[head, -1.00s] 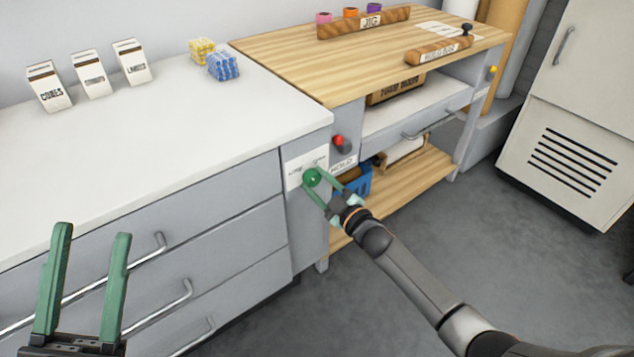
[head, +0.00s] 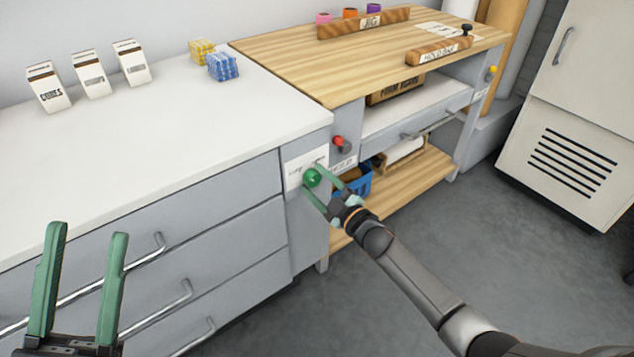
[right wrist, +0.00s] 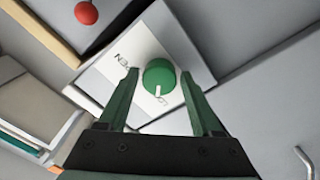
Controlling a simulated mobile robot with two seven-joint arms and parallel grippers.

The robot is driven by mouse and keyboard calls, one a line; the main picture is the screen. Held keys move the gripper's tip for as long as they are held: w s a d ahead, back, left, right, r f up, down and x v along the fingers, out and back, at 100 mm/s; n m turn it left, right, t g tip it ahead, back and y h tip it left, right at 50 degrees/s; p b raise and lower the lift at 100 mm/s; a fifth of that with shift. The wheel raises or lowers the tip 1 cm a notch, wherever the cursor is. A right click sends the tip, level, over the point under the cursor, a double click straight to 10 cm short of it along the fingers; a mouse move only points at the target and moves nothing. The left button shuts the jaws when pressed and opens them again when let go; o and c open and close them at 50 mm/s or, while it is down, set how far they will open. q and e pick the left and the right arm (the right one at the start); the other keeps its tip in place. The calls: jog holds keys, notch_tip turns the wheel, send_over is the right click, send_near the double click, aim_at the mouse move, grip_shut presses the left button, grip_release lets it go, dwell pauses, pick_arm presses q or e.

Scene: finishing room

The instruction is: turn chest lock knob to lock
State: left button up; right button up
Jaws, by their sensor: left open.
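The green round lock knob (head: 312,177) is on a white label plate on the grey cabinet's end panel. In the right wrist view the knob (right wrist: 158,76) has a white pointer mark aimed at the label's lower lettering, which starts "LO". "OPEN" is printed upside down at its left. My right gripper (head: 313,179) is open at the knob. In the right wrist view its fingers (right wrist: 157,82) stand either side of the knob with a gap on each side. My left gripper (head: 84,233) is open and empty in front of the drawers.
A red knob (head: 338,142) is on the panel to the upper right, with a blue bin (head: 360,186) on the lower wooden shelf. Drawer handles (head: 175,300) stick out near my left gripper. White boxes (head: 92,75) stand on the white counter (head: 150,140). Grey floor lies clear at right.

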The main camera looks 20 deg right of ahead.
jog(key=shift+o, duration=1)
jog(key=shift+s+d, duration=0.1)
jog(key=shift+s, duration=0.2)
jog(key=p, duration=0.3)
send_near(315, 181)
jog(key=v, duration=0.2)
pick_arm(q)
jog(key=w+f+n+g+y, duration=0.1)
jog(key=w+f+n+y, duration=0.1)
jog(key=f, duration=0.3)
jog(key=w+a+f+n+g+y, duration=0.1)
jog(key=w+f+n+y, duration=0.2)
jog(key=f+y, duration=0.1)
jog(key=w+f+n+g+y, duration=0.1)
jog(key=w+f+n+y, duration=0.1)
jog(key=f, duration=0.4)
jog(key=shift+w+a+f+g+y, duration=0.15)
jog(key=shift+a+f+g+y, duration=0.2)
jog(key=shift+y, duration=0.55)
pick_arm(e)
jog(key=shift+s+d+f, duration=0.15)
jog(key=shift+s+d, duration=0.1)
jog(key=shift+s, duration=0.3)
pick_arm(q)
jog(key=shift+r, duration=0.1)
